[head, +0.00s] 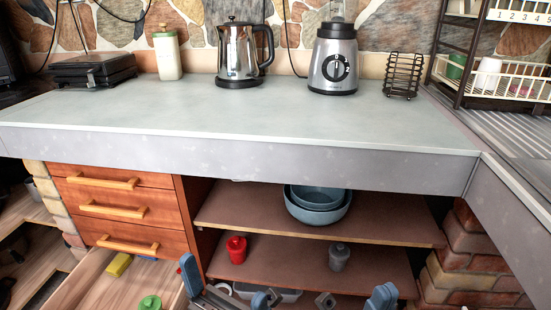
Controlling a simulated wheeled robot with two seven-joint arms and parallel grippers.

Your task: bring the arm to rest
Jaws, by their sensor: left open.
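My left gripper (225,287) is at the bottom edge of the head view, in front of the lower part of the cabinet. Its blue-tipped fingers stand apart, with nothing seen between them. My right gripper (354,300) is at the bottom edge, further right. One blue fingertip and some grey parts of it show. The rest is cut off by the frame, so its opening cannot be told. Most of both arms is out of view.
A grey countertop (230,110) carries a kettle (240,55), a blender (333,60) and a wire rack (403,75). Below are an open drawer (70,285) and shelves (280,258) with blue bowls (318,210), a red jar (236,249) and a grey jar (339,257).

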